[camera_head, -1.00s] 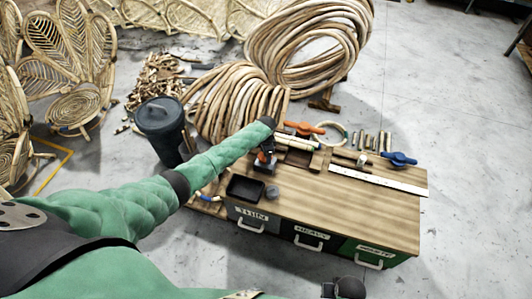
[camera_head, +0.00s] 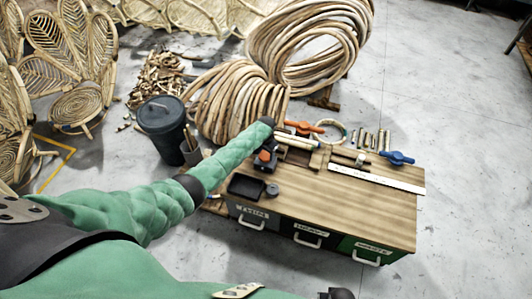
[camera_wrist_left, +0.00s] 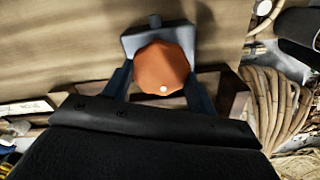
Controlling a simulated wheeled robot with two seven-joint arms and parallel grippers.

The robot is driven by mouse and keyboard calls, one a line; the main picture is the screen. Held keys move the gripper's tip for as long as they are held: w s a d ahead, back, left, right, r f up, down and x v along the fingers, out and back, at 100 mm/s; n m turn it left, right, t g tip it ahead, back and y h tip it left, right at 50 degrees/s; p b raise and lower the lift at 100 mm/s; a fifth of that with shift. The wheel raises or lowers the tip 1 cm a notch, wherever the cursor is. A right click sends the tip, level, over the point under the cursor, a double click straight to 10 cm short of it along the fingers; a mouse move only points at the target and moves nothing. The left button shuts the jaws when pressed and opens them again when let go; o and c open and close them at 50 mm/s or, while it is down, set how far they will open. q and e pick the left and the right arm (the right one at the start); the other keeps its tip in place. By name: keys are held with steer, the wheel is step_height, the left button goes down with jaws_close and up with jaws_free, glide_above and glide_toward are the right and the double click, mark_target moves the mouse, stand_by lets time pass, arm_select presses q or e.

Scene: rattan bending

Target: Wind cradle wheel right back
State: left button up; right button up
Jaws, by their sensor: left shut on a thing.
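An orange faceted wheel (camera_wrist_left: 162,68) sits on a grey block in the left wrist view, with a dark finger on each side of it. It shows as a small orange spot in the head view (camera_head: 264,156), at the left part of the bench top. My left gripper (camera_wrist_left: 160,80) is shut on this wheel. In the head view my green left arm reaches over the bench and partly hides the gripper (camera_head: 264,158). My right gripper is not clearly shown; only a dark bit of my body shows at the bottom edge.
The wooden bench top (camera_head: 340,205) has a black tray (camera_head: 246,187), a white ruler (camera_head: 376,179), an orange winged handle (camera_head: 304,127) and a blue winged handle (camera_head: 397,158). Rattan coils (camera_head: 235,100) lie behind. A dark bin (camera_head: 162,118) stands left. The bench's front right is clear.

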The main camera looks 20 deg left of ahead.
mark_target(266, 154)
stand_by(0.3)
arm_select(q)
steer(key=o, duration=1)
steer(key=shift+r, duration=0.5)
step_height(266, 154, up, 6)
steer(key=shift+f+b, duration=0.2)
steer(key=shift+b, duration=0.3)
steer(key=shift+r, duration=0.65)
arm_select(e)
steer(key=r, duration=0.3)
steer(key=shift+w+a, duration=0.2)
steer(key=shift+a, duration=0.2)
